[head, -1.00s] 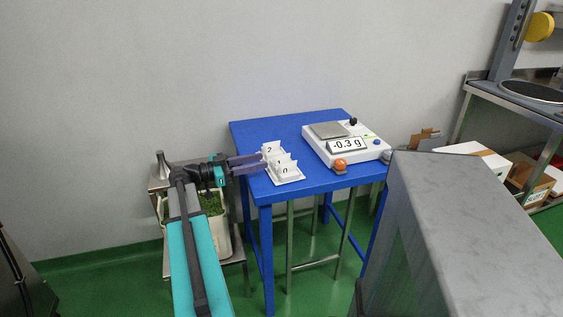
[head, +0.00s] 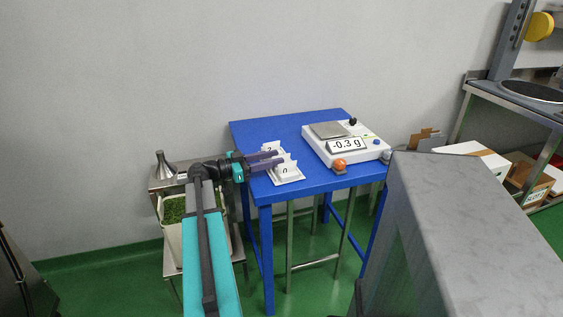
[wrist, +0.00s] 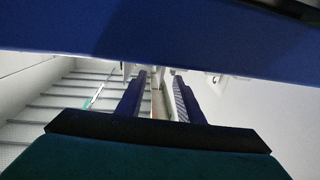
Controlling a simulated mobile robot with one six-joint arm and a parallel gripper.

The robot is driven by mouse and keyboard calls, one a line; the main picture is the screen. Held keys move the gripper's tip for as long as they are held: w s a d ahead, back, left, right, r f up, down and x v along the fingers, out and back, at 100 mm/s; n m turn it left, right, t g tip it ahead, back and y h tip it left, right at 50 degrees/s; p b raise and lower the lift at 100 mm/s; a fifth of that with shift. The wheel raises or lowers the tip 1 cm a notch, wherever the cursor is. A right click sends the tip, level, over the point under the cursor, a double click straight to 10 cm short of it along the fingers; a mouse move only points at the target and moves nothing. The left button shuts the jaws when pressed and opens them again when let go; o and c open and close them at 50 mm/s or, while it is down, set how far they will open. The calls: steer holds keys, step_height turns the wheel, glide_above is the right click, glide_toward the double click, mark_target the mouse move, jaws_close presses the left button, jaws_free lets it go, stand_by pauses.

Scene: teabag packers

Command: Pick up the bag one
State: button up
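A white rack (head: 291,181) with upright dividers and small white bags sits on the blue table's (head: 310,125) front left part. Labels "2" and "0" show on it, the "2" partly covered by my fingers. I cannot make out a label "1"; the middle of the rack is behind my gripper (head: 280,157). My gripper reaches in from the left, its dark fingers over the rack's middle. In the wrist view my gripper (wrist: 160,74) has its two fingers apart. I cannot tell whether a bag is between them.
A white scale (head: 318,148) reading -0.3 g stands right of the rack. A small steel stand (head: 160,182) holds a funnel (head: 163,163) and a green-filled container (head: 174,209) at the left. A grey machine (head: 450,230) fills the right foreground. The table's back left is clear.

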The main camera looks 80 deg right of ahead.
steer(key=shift+x, duration=1.75)
steer(key=shift+c, duration=0.3)
jaws_close()
